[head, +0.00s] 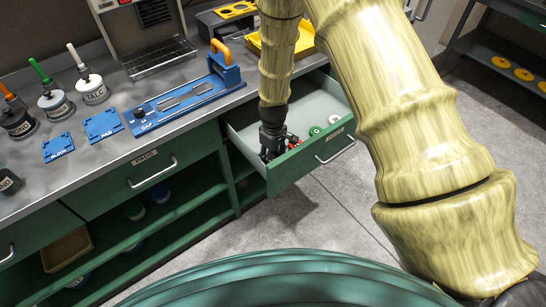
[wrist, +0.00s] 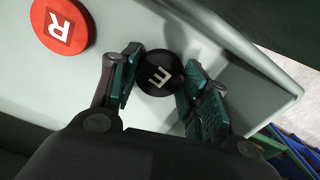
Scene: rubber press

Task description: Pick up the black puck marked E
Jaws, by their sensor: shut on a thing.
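The black puck marked E (wrist: 159,73) lies in the open drawer, with its white letter facing up in the wrist view. My gripper (wrist: 157,85) has its two teal-padded fingers closed on the puck from both sides. The puck sits close to the drawer's wall. In the head view my gripper (head: 272,148) reaches down inside the open drawer (head: 245,139), near its front left corner. There the puck is hidden by the gripper and drawer front. I cannot tell whether the puck is clear of the drawer floor.
A red puck marked R (wrist: 60,25) lies beside my gripper. A green puck (head: 315,131) and a white puck (head: 334,119) lie farther along the drawer. The drawer walls are close around my gripper. A blue fixture (head: 190,98) stands on the counter (head: 120,152).

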